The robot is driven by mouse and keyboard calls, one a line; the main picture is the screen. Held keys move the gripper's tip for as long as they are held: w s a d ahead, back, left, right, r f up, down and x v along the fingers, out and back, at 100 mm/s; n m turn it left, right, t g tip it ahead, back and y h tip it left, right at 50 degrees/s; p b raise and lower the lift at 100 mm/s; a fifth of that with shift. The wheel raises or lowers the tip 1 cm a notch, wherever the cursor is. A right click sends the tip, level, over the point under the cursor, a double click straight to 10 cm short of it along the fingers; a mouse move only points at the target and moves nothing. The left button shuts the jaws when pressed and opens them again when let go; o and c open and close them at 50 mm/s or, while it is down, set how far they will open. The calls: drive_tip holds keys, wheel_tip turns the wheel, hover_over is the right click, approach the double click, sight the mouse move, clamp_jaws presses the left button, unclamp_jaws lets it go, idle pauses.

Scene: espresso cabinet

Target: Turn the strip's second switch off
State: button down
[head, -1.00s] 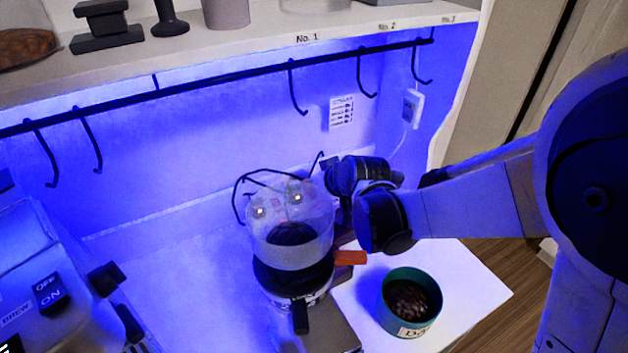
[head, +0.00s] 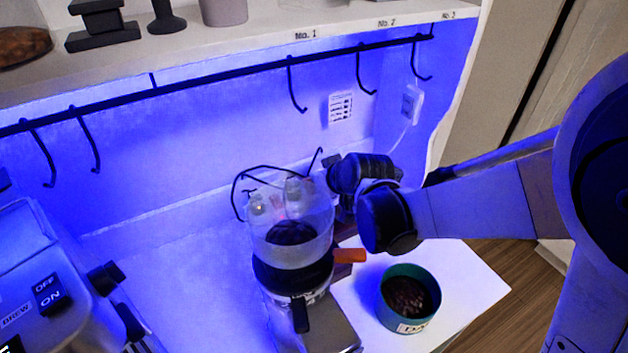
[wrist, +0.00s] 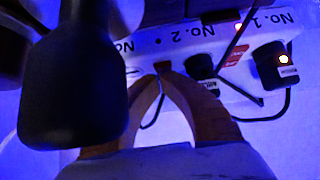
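In the wrist view the white power strip (wrist: 135,52) appears upside down, with "No. 1" at right and "No. 2" left of it. My gripper (wrist: 164,72) has its tan fingertips drawn together at the dark red second switch (wrist: 163,66), apparently touching it; the tips partly hide it. The first switch (wrist: 236,53) is brighter red. The No. 1 plug (wrist: 270,66) has a lit lamp; no light shows on the No. 2 plug (wrist: 200,68). In the head view my gripper is hidden behind the grinder's clear hopper (head: 305,245) and my wrist.
A large dark rounded object (wrist: 72,90) fills the wrist view's left side. Black cables run around the plugs. In the head view, the grinder with an orange part (head: 350,256) stands close to my arm, beside a teal tin (head: 392,312). Hooks hang from a rail (head: 230,75) above.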

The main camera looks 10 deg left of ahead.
wheel_tip(320, 180, up, 5)
drive_tip(key=p, duration=0.3)
drive_tip(key=shift+r+p, duration=0.15)
drive_tip(key=shift+p, duration=0.2)
drive_tip(key=p+v, duration=0.2)
drive_tip(key=v, duration=0.6)
drive_tip(key=shift+r+p, duration=0.3)
drive_tip(key=shift+r, duration=0.3)
drive_tip(key=s+d+m+h+b, duration=0.2)
drive_tip(key=s+d+m, duration=0.1)
drive_tip(key=s+d, duration=0.6)
drive_tip(key=s+d+f+m+h+b, duration=0.1)
drive_tip(key=s+d+m+h+b, duration=0.1)
drive_tip(key=s+d, duration=0.7)
drive_tip(key=d+m+h, duration=0.1)
drive_tip(key=d+m, duration=0.1)
drive_tip(key=d, duration=0.5)
drive_tip(key=shift+f+g+h, duration=0.3)
